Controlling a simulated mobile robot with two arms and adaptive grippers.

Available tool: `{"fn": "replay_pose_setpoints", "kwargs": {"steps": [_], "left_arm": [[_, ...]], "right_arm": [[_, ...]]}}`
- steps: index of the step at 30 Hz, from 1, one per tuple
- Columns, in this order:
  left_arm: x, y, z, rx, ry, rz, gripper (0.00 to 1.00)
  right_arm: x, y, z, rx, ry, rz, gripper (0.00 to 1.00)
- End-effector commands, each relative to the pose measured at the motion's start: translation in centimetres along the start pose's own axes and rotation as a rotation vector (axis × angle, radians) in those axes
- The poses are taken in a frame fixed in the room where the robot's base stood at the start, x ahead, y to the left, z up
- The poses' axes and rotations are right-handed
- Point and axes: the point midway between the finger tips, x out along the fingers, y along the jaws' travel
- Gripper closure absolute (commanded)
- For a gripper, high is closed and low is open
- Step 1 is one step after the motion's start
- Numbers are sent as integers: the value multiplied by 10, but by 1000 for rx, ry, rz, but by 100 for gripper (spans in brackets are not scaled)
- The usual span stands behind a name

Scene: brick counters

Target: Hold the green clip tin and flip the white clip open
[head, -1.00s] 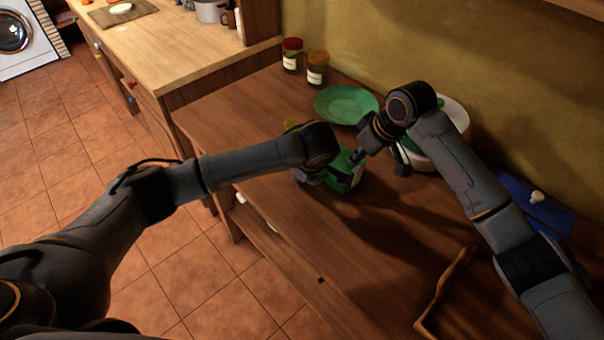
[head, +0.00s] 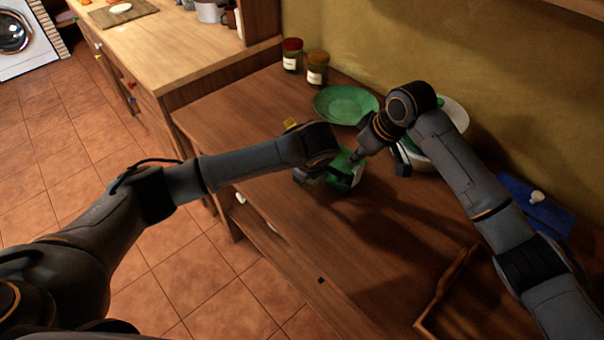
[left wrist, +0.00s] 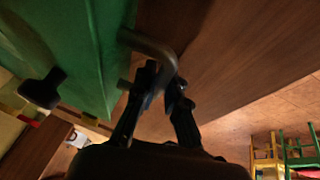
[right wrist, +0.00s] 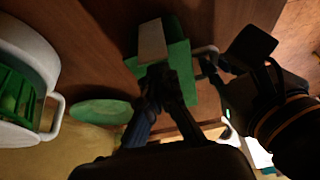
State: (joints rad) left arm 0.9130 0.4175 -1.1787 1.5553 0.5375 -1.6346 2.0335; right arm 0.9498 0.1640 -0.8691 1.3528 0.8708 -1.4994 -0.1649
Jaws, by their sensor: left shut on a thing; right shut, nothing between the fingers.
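The green clip tin (head: 356,181) stands on the brown counter, partly hidden by both arms in the head view. In the left wrist view the tin (left wrist: 85,45) fills the upper left, and my left gripper (left wrist: 166,84) is shut on its bent grey handle (left wrist: 152,44). My right gripper (head: 356,157) is shut and empty at the tin. In the right wrist view its fingertips (right wrist: 160,74) are against or just in front of the tin (right wrist: 182,66). A pale flap, seemingly the white clip (right wrist: 152,40), stands just beyond the fingertips. Contact with it cannot be told.
A green plate (head: 346,104) and two jars (head: 317,70) stand behind the tin. A white pot-like container with green inside (right wrist: 32,75) is close by my right arm. A blue item (head: 520,200) and a wooden frame (head: 440,295) lie right. The counter's front middle is clear.

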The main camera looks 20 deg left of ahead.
Motion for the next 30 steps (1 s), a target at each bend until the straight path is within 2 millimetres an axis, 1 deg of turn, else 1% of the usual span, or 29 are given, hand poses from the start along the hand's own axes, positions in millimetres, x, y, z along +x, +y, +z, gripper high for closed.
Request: {"fn": "replay_pose_setpoints", "kwargs": {"steps": [5,22,30], "left_arm": [[0,0,0,0,1,1,100],[0,0,0,-1,1,1,100],[0,0,0,-1,1,1,100]], "right_arm": [[-1,0,3,0,0,0,100],[-10,1,24,1,-1,0,100],[-12,1,28,1,-1,0,100]]}}
